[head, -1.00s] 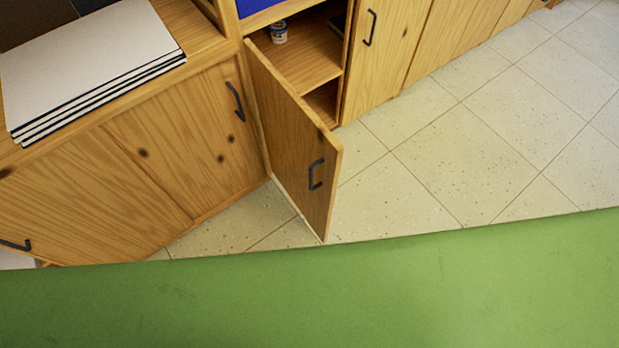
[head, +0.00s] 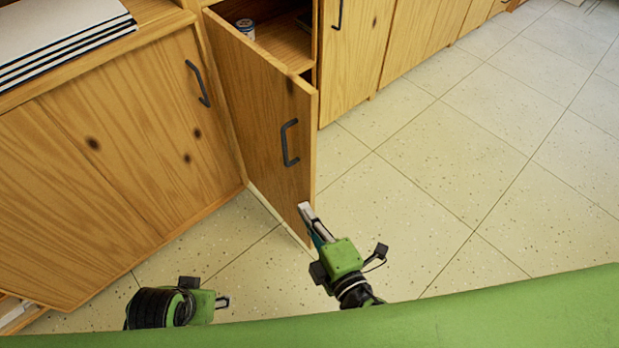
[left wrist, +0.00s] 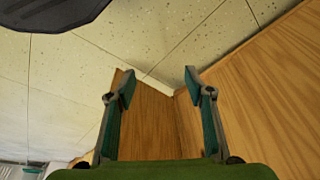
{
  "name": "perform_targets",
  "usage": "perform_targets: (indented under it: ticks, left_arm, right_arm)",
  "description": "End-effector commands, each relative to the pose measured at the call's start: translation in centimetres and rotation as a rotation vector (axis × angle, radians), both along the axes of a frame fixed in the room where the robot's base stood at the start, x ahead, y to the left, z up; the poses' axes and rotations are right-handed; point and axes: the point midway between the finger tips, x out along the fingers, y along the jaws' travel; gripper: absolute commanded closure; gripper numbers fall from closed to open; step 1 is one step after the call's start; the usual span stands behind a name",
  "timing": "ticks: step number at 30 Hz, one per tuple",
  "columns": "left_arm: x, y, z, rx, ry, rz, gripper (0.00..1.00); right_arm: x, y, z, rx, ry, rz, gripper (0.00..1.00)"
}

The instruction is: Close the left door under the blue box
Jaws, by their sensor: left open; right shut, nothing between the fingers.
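The wooden cabinet door (head: 262,105) stands open, swung out toward me, with a dark handle (head: 289,143) near its free edge. My right gripper (head: 306,212) is shut and empty. Its tip appears beside the lower part of the door's free edge; I cannot tell whether they touch. My left gripper (head: 222,301) is low in the head view, left of the right one, mostly seen from behind. In the left wrist view it (left wrist: 160,82) is open and empty, with wooden panels beyond its fingers. The blue box is out of view now.
A closed wooden cabinet (head: 120,150) with a handle stands left, with stacked white boards (head: 55,35) on top. A small cup (head: 245,27) sits inside the open compartment. A closed door (head: 350,60) is on its right. Tiled floor (head: 450,170) is clear at right.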

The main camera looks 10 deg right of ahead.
Motion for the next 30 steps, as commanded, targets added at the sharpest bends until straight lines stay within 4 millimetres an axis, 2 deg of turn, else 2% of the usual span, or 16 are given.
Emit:
perform_targets:
  ticks: [3, 6, 11, 17, 30]
  left_arm:
    - [-0.5, 0.1, 1.7, -0.001, -0.019, 0.001, 0.52]
    - [-1.0, 0.2, 3.0, -0.001, -0.024, 0.002, 0.52]
    - [-1.1, 0.3, 3.5, 0.000, -0.022, 0.003, 0.52]
    - [-0.5, 0.1, 1.8, 0.000, -0.009, 0.001, 0.52]
    - [0.2, -0.2, -5.3, 0.001, 0.027, -0.004, 0.52]
  right_arm:
    - [-0.1, 0.4, 3.5, -0.052, -0.123, 0.016, 1.00]
    - [-0.2, 0.5, 5.6, -0.078, -0.181, 0.020, 1.00]
    - [0.0, 0.6, 6.9, -0.093, -0.210, 0.021, 1.00]
    - [1.5, 1.1, 7.1, -0.092, -0.208, 0.021, 1.00]
    - [6.0, 2.7, 7.1, -0.091, -0.208, 0.021, 1.00]
